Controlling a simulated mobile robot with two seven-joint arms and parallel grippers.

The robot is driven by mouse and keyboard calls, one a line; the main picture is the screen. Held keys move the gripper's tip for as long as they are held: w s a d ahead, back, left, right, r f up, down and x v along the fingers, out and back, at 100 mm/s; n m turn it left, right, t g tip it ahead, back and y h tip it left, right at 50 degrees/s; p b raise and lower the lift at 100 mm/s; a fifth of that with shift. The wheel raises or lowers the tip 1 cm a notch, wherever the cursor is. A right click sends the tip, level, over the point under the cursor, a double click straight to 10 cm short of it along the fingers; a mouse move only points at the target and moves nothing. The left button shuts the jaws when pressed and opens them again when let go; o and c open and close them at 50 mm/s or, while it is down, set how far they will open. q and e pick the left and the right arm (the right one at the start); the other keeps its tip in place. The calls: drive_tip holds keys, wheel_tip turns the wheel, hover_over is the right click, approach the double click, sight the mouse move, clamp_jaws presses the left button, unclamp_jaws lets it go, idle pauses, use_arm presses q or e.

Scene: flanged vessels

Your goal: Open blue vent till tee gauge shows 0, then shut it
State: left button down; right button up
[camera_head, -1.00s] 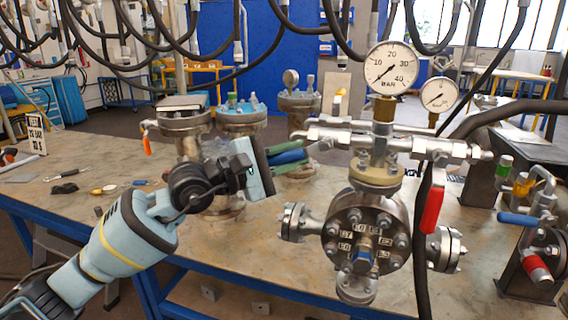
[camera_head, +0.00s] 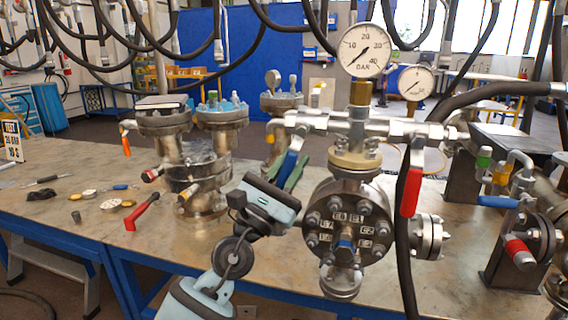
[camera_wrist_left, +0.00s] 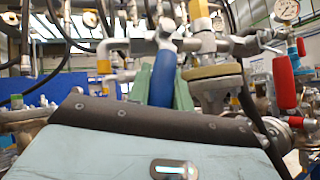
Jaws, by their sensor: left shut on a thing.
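The blue vent handle (camera_head: 288,166) hangs steeply down from the left end of the silver valve manifold (camera_head: 330,123). My left gripper (camera_head: 286,176), with green fingers, is shut on the handle; it comes from below. In the left wrist view the blue handle (camera_wrist_left: 163,78) stands between the green fingers (camera_wrist_left: 162,88). The tee gauge (camera_head: 364,49) sits upright on the tee above the flanged vessel (camera_head: 347,228). Its needle points to the lower left, near the low end of the dial; the exact reading is too small to tell. My right gripper is not in view.
A red handle (camera_head: 411,192) hangs at the manifold's right, beside a black hose (camera_head: 403,250). A smaller gauge (camera_head: 415,82) stands behind. Other flanged vessels (camera_head: 222,118) stand to the left. A red-handled tool (camera_head: 142,211) and small parts lie on the bench (camera_head: 60,170).

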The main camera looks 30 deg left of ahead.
use_arm(q)
drive_tip(key=n+y, duration=0.2)
drive_tip(key=d+n+t+y+b, duration=0.1)
drive_tip(key=n+y, duration=0.1)
drive_tip(key=n, duration=0.1)
drive_tip(key=d+n+y, duration=0.1)
drive_tip(key=n+y, duration=0.1)
drive_tip(key=y, duration=0.1)
drive_tip(key=shift+w+f+n+t+b, duration=0.15)
drive_tip(key=shift+w+n+t+b, duration=0.1)
drive_tip(key=shift+n+t+b, duration=0.15)
drive_tip(key=c, duration=1.3)
unclamp_jaws()
drive_tip(key=shift+d, duration=0.1)
drive_tip(key=shift+o, duration=0.2)
